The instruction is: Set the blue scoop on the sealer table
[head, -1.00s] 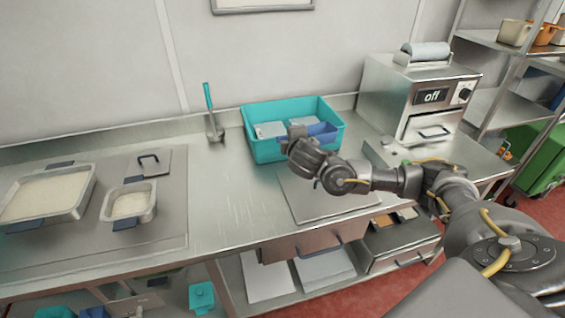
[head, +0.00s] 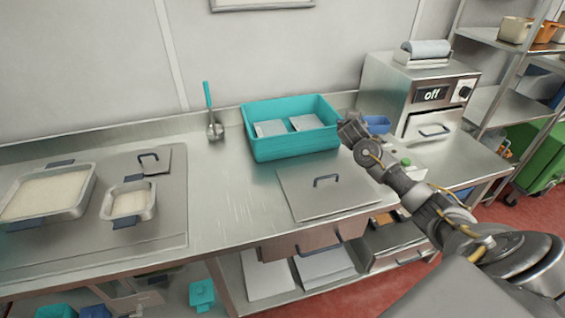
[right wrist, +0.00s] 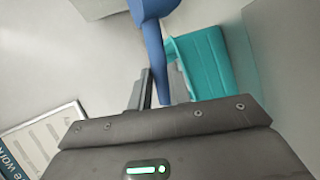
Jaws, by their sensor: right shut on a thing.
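My right gripper (head: 354,128) is shut on the blue scoop (head: 378,124) and holds it between the teal tub and the machine with the "off" display. In the right wrist view the scoop (right wrist: 158,45) stretches up from between the fingers, its wide end cut by the top edge. The sealer table (head: 468,158) appears to be the steel surface at the right, under that machine (head: 418,90). Whether the scoop touches anything below cannot be told. My left gripper is not in view.
The teal tub (head: 262,150) holds two pale packets; it also shows in the right wrist view (right wrist: 202,68). A steel lid (head: 300,188) lies in front of it. A small device with a green button (head: 406,162) sits right of the arm.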

